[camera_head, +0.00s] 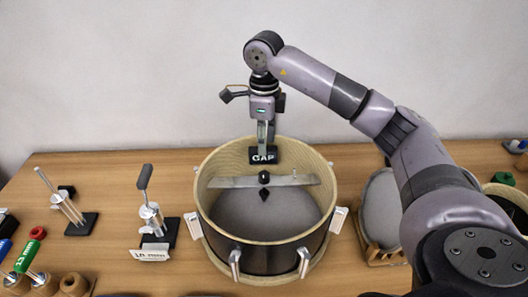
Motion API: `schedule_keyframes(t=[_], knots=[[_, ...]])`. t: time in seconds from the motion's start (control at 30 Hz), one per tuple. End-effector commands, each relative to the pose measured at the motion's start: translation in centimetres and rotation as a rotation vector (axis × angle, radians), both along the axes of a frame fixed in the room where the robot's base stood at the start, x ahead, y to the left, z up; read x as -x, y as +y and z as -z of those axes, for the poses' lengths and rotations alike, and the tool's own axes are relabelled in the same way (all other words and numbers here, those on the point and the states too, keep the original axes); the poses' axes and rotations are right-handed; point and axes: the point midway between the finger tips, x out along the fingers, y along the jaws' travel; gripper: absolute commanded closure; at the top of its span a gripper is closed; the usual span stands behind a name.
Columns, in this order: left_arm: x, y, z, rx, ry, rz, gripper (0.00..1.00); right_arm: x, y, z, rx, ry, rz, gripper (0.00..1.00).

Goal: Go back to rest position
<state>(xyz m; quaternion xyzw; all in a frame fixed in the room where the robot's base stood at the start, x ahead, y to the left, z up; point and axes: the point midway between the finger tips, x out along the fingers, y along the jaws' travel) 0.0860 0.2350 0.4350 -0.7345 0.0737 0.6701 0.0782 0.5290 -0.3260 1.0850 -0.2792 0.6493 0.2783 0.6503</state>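My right arm comes in from the right and arches over the workspace. Its gripper (262,108) points down above the back rim of a round wooden-rimmed drum (209,172). A grey piece sticks out at its left side, and a dark one at its right. A slim upright part runs down from the gripper to a black block marked GAP (263,155) at the drum's back rim. I cannot tell whether the fingers hold this part. My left gripper is not in view.
A grey bar with a black knob (264,178) spans the drum. Two metal stands, one with a slanted handle (150,210) and another (70,208), stand left on the wooden table (110,170). A round mesh pad (382,205) in a wooden rack is at right, close to my arm.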

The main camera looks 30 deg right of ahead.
Motion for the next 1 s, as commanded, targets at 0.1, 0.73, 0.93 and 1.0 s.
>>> schedule_keyframes(t=[0.1,0.73,0.93,1.0], knots=[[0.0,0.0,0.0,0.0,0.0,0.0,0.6,0.0,0.0,-0.7,0.0,-0.001,0.0,0.64],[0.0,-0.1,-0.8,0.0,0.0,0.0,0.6,0.0,0.0,-1.6,-0.001,-0.001,0.0,0.64],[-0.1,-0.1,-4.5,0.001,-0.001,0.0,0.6,0.0,0.0,-5.2,0.0,0.0,0.0,0.64],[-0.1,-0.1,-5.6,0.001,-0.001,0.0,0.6,0.0,0.0,-6.4,0.0,0.0,0.0,0.64]])
